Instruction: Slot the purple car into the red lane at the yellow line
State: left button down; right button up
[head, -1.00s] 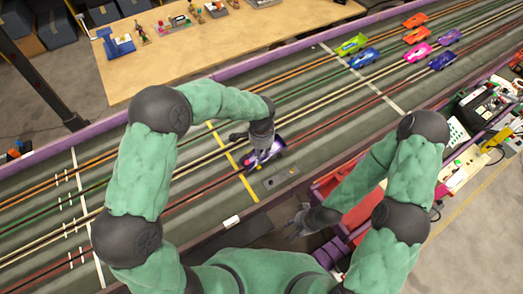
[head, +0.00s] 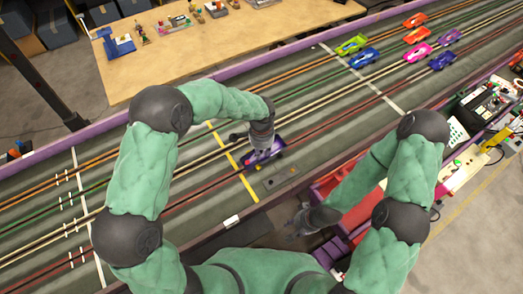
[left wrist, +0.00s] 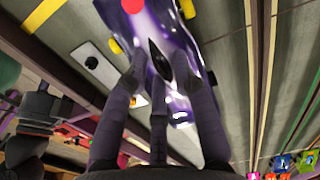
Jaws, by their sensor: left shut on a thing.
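The purple car (head: 270,158), glossy with white markings and yellow wheels, is at the red lane (head: 320,131), just right of the yellow line (head: 248,187) in the head view. My left gripper (head: 261,152) is above it with its fingers shut on its body.
Several other cars, including a lime one (head: 352,44) and a pink one (head: 418,52), stand farther up the track. A grey plate with buttons (head: 281,177) and a small white block (head: 232,221) are near the near edge. A wooden table (head: 230,40) stands beyond the track.

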pick_arm(q)
jog(key=shift+f+b, duration=0.75)
jog(key=shift+f, duration=0.35)
jog(key=c, duration=0.9)
grip_release()
jog(key=shift+c, duration=0.2)
notch_tip(320, 180, up, 12)
jog(key=shift+s+f, duration=0.1)
jog(key=shift+f, duration=0.05)
